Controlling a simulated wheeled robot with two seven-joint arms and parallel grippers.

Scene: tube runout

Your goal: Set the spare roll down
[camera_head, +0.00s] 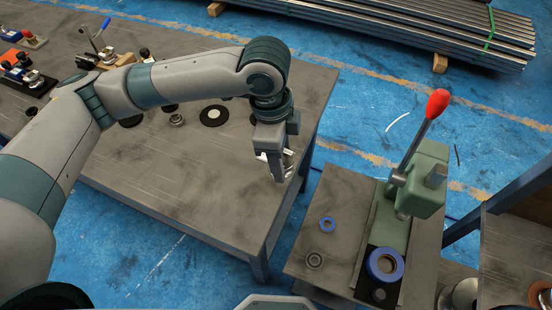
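My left gripper (279,178) points down over the right end of the grey workbench (165,175). A bright metallic piece (289,160) shows right beside its fingers. I cannot tell whether the fingers grip this piece, or whether it is the spare roll. The hand hides part of it, and the gap between the fingertips is not clear. No other thing is plainly recognisable as the spare roll. My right gripper is not in view.
A black disc (213,115) lies on the workbench. The bench's front is clear. Steel tubes (440,30) lie behind.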

